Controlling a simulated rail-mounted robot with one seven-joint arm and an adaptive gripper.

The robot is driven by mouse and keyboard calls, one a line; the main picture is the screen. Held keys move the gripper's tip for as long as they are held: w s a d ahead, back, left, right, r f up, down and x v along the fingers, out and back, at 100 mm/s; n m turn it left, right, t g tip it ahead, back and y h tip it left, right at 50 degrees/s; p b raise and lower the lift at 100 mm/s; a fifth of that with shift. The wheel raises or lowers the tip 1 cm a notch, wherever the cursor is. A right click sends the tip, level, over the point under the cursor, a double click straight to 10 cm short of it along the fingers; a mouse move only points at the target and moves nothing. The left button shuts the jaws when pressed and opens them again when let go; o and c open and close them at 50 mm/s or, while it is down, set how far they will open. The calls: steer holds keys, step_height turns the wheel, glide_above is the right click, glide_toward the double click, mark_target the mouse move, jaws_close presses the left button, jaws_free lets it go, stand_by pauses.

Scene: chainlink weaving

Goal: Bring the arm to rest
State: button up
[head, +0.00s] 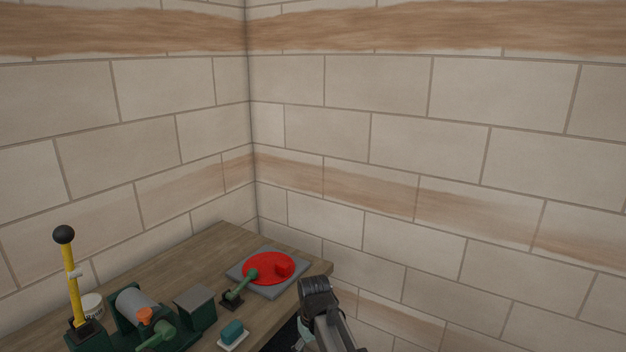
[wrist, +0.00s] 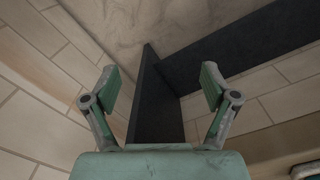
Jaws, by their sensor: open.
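In the wrist view my gripper (wrist: 160,90) is open, with its two green finger pads wide apart and nothing between them. Behind the fingers are a dark upright panel (wrist: 158,100) and tiled wall. In the head view part of my arm (head: 322,310) shows at the bottom, right of the table's edge. The fingertips cannot be made out there.
A wooden table (head: 205,250) stands in the corner. It carries a red disc (head: 262,266) on a grey plate (head: 285,287), a green machine (head: 190,325) with a yellow lever (head: 72,285), a white cup (head: 93,304) and a teal block (head: 232,330). Tiled walls (head: 380,230) close off the back.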

steer(key=s+d+f+m, duration=0.6)
steer(key=s+d+f, duration=0.8)
steer(key=d+f, duration=0.4)
steer(key=s+f+g, duration=0.2)
steer(key=s+f, duration=0.3)
steer(key=s, duration=0.4)
steer(key=s+f+g, duration=0.2)
steer(key=s+f, duration=0.4)
steer(key=s, duration=0.3)
steer(key=s+a+f+g, duration=0.1)
steer(key=s+f+g, duration=0.1)
steer(key=s+f, duration=0.4)
steer(key=s, duration=0.4)
steer(key=shift+f+g, duration=0.15)
steer(key=shift+g, duration=0.25)
